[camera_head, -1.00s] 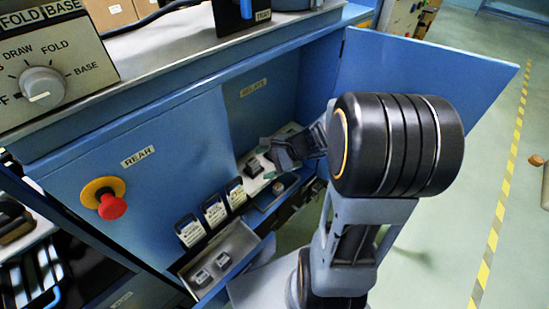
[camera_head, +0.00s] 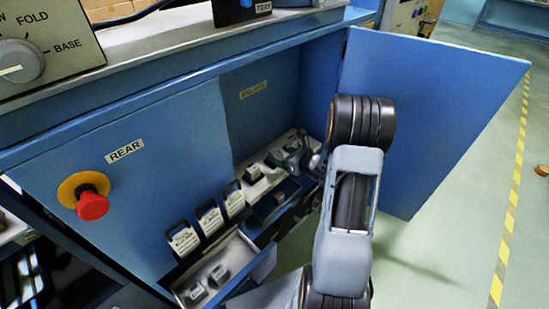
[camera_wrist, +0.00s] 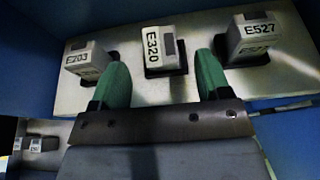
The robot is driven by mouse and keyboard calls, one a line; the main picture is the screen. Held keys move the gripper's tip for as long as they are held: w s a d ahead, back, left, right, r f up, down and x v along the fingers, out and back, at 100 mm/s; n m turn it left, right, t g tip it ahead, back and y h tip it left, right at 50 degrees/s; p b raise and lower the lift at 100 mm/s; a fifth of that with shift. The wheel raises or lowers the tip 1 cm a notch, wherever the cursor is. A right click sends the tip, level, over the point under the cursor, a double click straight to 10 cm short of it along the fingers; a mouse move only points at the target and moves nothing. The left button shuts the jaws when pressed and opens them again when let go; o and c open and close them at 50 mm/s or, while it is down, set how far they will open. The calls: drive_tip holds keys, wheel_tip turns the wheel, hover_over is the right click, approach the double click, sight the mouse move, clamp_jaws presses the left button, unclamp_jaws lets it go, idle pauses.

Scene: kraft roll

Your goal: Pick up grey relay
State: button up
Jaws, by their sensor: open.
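In the wrist view three grey relays sit in dark sockets on a pale panel. E203 (camera_wrist: 86,61) is at the left, E320 (camera_wrist: 158,48) in the middle and E527 (camera_wrist: 250,36) at the right. E320 has a dark patch beside its label. My gripper (camera_wrist: 162,68) has green fingers spread apart, pointing toward E320, one to each side of it in the picture. I cannot tell whether they reach down beside it. In the head view my gripper (camera_head: 303,155) is inside the open cabinet above the pale panel (camera_head: 254,190), and partly hides it.
Two small grey blocks (camera_head: 219,274) lie in a pulled-out drawer (camera_head: 256,262). Several white tags with dark handles (camera_head: 209,217) stand beside the panel. A red stop button (camera_head: 92,205) juts from the front. The cabinet door (camera_head: 430,110) stands open at the right.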

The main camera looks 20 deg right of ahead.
sight(278, 154)
drive_tip(key=shift+x, duration=3)
drive_tip(key=c, duration=1.1)
